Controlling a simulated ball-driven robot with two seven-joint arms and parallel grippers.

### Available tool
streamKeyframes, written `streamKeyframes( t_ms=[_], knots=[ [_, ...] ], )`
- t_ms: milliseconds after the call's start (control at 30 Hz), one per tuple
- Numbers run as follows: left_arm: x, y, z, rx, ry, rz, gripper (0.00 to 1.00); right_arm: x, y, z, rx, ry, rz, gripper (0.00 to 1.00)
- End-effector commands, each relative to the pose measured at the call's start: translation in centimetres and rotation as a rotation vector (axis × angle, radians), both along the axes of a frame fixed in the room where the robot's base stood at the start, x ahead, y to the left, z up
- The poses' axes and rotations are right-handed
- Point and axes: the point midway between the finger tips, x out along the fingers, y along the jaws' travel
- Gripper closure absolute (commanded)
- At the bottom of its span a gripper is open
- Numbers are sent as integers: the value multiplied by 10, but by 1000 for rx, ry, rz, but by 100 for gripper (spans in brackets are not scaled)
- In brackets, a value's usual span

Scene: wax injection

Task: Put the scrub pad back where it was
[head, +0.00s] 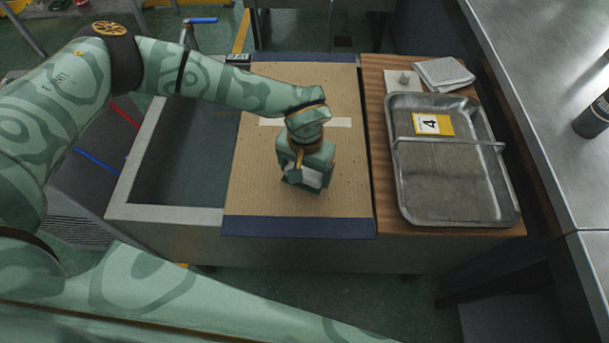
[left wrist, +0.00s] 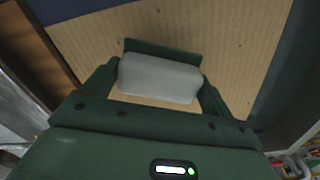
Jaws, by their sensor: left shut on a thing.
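The scrub pad, a pale grey rounded block (left wrist: 160,78), is between the fingers of my left gripper (head: 307,175), which is shut on it. In the head view a small whitish part of the pad (head: 313,179) shows under the gripper. A dark green strip shows just past the pad in the left wrist view; I cannot tell what it belongs to. The gripper is over the tan ribbed board (head: 262,185) with dark blue end bands, right of its middle. I cannot tell whether the pad touches the board. My right gripper is out of view.
A metal tray (head: 400,190) with a yellow card marked 4 (head: 433,124) lies on the wooden top at right. An open basin (head: 187,160) is at left.

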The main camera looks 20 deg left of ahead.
Motion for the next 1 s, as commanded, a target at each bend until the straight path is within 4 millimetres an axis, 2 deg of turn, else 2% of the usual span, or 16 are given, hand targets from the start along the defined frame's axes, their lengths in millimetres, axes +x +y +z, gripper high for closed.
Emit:
streamKeyframes(
  t_ms=[100,267,633,667,700,900,1000],
  knots=[
    [7,5,-13,1,2,3,33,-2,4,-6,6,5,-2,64],
    [5,4,-40,0,4,2,33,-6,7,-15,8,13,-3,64],
    [6,4,-42,1,1,2,33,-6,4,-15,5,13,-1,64],
    [6,4,-42,1,1,2,9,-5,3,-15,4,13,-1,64],
    [6,4,-42,1,1,2,0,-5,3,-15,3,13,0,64],
    [6,4,-41,1,0,2,0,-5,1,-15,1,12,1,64],
    [6,4,-35,0,-1,2,0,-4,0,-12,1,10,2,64]
  ],
)
